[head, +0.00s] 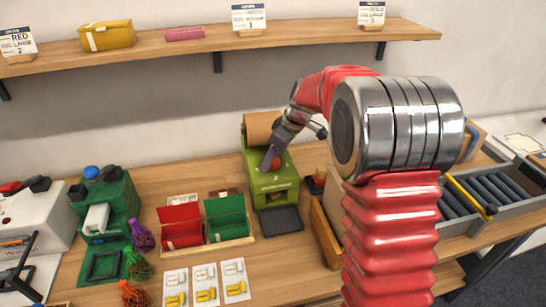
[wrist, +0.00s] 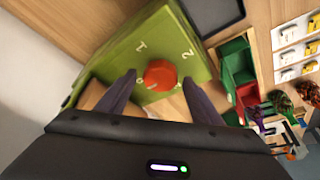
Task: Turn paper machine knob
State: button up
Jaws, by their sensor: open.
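The paper machine (head: 270,178) is a green box with a brown paper roll on top, standing on the wooden table in the middle of the head view. In the wrist view the green machine (wrist: 165,48) fills the upper middle, with numbers marked around its red round knob (wrist: 160,75). The knob (head: 275,163) is partly covered by my gripper in the head view. My gripper (wrist: 160,93) is open, with one dark finger on each side of the knob. I cannot tell whether the fingers touch it.
A tray with red and green compartments (head: 250,240) stands left of the machine, and a dark flat plate (head: 281,220) lies in front. A darker green machine (head: 107,205) is farther left. A wooden shelf (head: 280,40) runs along the wall above. A roller conveyor (head: 511,212) is at the right.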

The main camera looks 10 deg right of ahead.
jog(key=shift+c, duration=0.5)
jog(key=c, duration=0.9)
jog(key=shift+a, duration=0.15)
jog(key=shift+c, duration=0.3)
